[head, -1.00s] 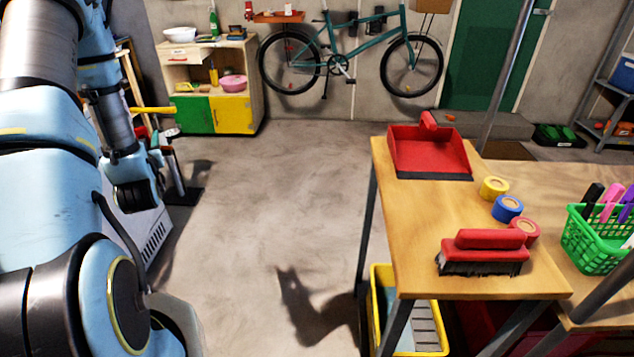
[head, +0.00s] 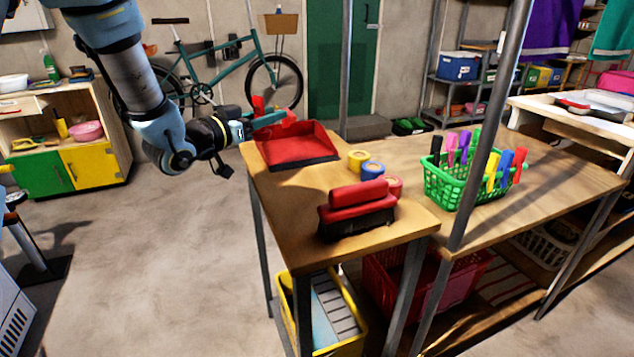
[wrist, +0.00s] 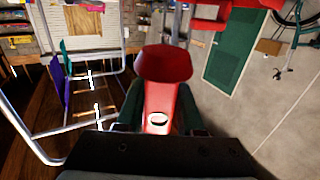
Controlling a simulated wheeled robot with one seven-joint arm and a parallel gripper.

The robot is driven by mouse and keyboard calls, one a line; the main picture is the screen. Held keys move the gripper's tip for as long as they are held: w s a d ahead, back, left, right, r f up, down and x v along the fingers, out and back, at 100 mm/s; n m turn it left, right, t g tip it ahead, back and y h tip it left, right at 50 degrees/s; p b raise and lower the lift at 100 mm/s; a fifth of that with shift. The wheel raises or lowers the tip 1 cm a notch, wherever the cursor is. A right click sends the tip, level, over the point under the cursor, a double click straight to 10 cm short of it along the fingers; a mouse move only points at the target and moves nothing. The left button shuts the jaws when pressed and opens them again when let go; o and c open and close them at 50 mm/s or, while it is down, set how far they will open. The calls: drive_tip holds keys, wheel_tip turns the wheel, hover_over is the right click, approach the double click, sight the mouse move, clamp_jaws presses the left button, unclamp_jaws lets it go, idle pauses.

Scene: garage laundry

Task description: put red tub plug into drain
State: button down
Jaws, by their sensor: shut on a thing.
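My gripper (head: 272,119) is at the far left end of the wooden table in the head view, over or just behind the red dustpan. In the wrist view its dark green fingers (wrist: 160,112) are shut on a red piece (wrist: 164,66). That piece has a wide flared far end, a narrower body and a pale oval mark. It may be the red tub plug, but I cannot be sure. Its red end also shows at the fingertips in the head view (head: 289,118). I cannot make out a drain in any view.
The table holds the red dustpan (head: 296,148), a red brush (head: 357,208), tape rolls (head: 372,170) and a green basket (head: 452,186) of pegs. A grey post (head: 492,130) rises in front. A white-topped bench (head: 575,118) stands at the right. Open floor (head: 180,240) lies left of the table.

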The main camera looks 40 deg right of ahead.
drive_tip(key=s+d+m+g, duration=0.1)
drive_tip(key=s+d+g, duration=0.1)
drive_tip(key=s, duration=0.2)
hover_over(292, 176)
wheel_tip(292, 176, down, 5)
drive_tip(key=shift+r, duration=0.15)
drive_tip(key=shift+f, duration=2.45)
drive_tip(key=shift+a+f, duration=0.1)
drive_tip(key=shift+f, duration=0.1)
drive_tip(key=c, duration=0.5)
unclamp_jaws()
drive_tip(key=shift+c, duration=0.2)
drive_tip(key=shift+r, duration=0.15)
